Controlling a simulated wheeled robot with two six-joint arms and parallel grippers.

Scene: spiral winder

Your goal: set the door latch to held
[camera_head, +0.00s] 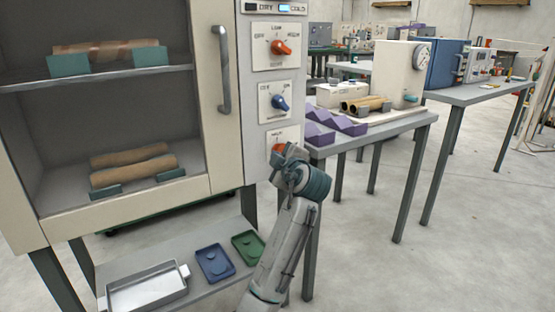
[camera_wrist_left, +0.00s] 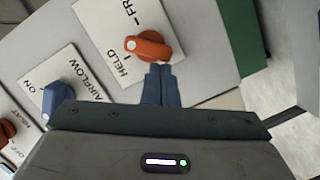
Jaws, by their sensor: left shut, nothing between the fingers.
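In the head view the latch knob (camera_head: 277,147) is the lowest on the panel and partly hidden by my gripper. My left gripper (camera_wrist_left: 160,70) is shut and empty, its blue-grey fingertips at the knob's lower edge. Whether they touch it I cannot tell. It also shows in the head view (camera_head: 285,158). My right gripper is out of view.
Above are a blue airflow knob (camera_head: 279,102) and an orange heat knob (camera_head: 281,47). The cabinet door has a grey handle (camera_head: 224,70). A table (camera_head: 400,127) with purple blocks (camera_head: 335,120) stands right. Below is a shelf with a metal tray (camera_head: 145,290).

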